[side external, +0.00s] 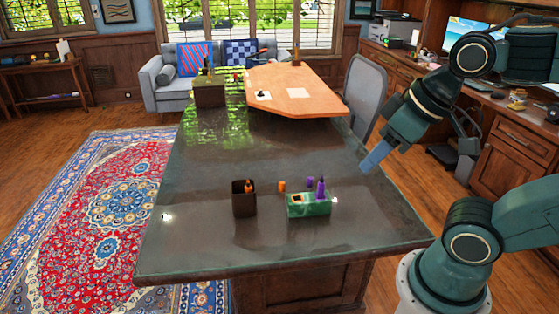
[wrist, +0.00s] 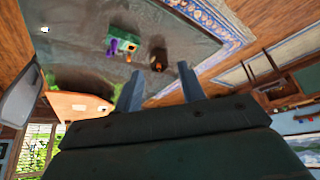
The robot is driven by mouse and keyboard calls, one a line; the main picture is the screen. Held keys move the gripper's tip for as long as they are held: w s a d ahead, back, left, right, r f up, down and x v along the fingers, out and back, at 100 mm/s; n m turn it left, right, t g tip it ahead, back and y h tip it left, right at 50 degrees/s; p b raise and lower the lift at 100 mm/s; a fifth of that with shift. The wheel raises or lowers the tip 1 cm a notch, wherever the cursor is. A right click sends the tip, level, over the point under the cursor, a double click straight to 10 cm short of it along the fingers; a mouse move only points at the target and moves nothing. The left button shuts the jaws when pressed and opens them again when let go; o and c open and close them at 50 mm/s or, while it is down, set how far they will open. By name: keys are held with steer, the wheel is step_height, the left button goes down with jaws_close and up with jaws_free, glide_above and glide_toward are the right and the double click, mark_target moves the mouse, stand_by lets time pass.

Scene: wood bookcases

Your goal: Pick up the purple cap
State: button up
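A small purple cap (side external: 309,181) shows just behind a green box (side external: 318,210) on the dark desk. A taller purple bottle-like item (side external: 320,188) stands upright at the box, right beside the cap. In the wrist view, small purple items (wrist: 132,47) show at the green box, but I cannot tell there which is the cap. My gripper (side external: 374,160) hangs in the air above the desk's right edge, to the right of the box and apart from everything. Its two fingers (wrist: 160,74) are spread with nothing between them.
A dark square cup (side external: 243,204) with an orange item in it stands left of the box. A small orange cap (side external: 282,186) lies between them. An orange-brown tabletop (side external: 298,88) lies at the far end. The desk between is mostly clear.

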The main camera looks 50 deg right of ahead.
steer(key=shift+o, duration=0.3)
steer(key=w, duration=0.1)
steer(key=n+g+y, duration=0.1)
steer(key=n+g, duration=0.5)
steer(key=n, duration=1.7)
glide_above(311, 178)
steer(key=d, duration=0.2)
step_height(311, 178, down, 20)
steer(key=shift+w+a+f, duration=0.15)
steer(key=shift+w, duration=0.2)
steer(key=shift+f, duration=0.1)
steer(key=shift+s+a+f, duration=0.1)
steer(key=shift+a+f, duration=0.1)
steer(key=shift+f, duration=1.2)
steer(key=shift+s+a+f, duration=0.1)
steer(key=shift+a+f, duration=0.05)
steer(key=shift+f, duration=1.25)
steer(key=shift+a+f, duration=0.2)
steer(key=shift+f, duration=1.2)
